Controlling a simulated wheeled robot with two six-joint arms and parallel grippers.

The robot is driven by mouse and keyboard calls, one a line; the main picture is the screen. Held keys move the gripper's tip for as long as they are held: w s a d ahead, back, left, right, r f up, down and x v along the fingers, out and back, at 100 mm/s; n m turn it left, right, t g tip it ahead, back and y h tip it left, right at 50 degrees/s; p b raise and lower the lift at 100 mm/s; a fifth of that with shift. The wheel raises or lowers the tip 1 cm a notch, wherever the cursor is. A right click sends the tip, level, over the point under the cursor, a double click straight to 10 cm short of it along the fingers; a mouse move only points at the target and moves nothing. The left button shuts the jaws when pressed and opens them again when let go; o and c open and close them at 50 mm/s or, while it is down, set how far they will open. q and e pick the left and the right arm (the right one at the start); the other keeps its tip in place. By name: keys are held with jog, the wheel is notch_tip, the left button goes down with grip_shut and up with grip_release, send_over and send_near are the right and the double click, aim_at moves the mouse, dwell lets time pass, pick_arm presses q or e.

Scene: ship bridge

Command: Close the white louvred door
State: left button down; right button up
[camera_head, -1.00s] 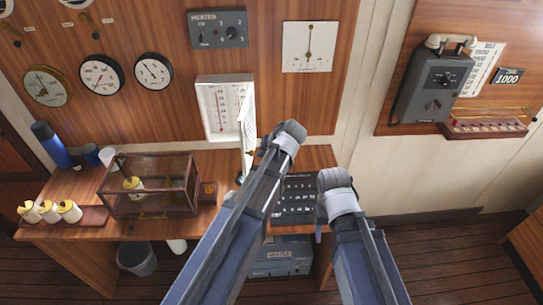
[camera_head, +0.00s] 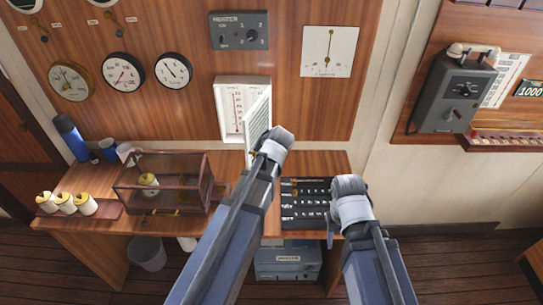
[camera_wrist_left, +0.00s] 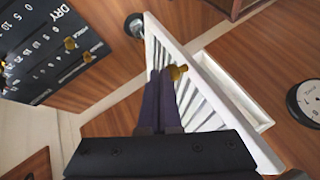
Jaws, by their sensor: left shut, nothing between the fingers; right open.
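The white louvred door (camera_head: 258,118) stands partly open, hinged on the right side of a white wall box (camera_head: 227,97) with thermometers inside. In the left wrist view the door's slatted face (camera_wrist_left: 198,101) fills the middle, with a brass knob (camera_wrist_left: 178,72) on it. My left gripper (camera_wrist_left: 160,78) is shut and empty, its dark fingertips at the slats just left of the knob; I cannot tell whether they touch. In the head view my left wrist hides those fingers. My right gripper (camera_head: 332,236) is open and empty in front of the desk, right of the key panel.
Gauges line the wall. A grey telephone (camera_head: 456,90) hangs at right.

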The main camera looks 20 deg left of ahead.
pick_arm(q)
jog(key=w+a+m+t+h, duration=0.1)
jog(key=w+a+m, duration=0.3)
jog(key=a, duration=0.7)
jog(key=w+a+m+h, duration=0.3)
jog(key=w+a, duration=0.4)
jog(key=a, duration=0.5)
jog(key=shift+w+a+m+t+h, duration=0.2)
jog(key=shift+w+m+t+h, duration=0.1)
jog(key=shift+w+m+t, duration=0.15)
pick_arm(e)
jog(key=shift+s, duration=0.1)
pick_arm(q)
jog(key=shift+r, duration=0.15)
jog(key=shift+d, duration=0.1)
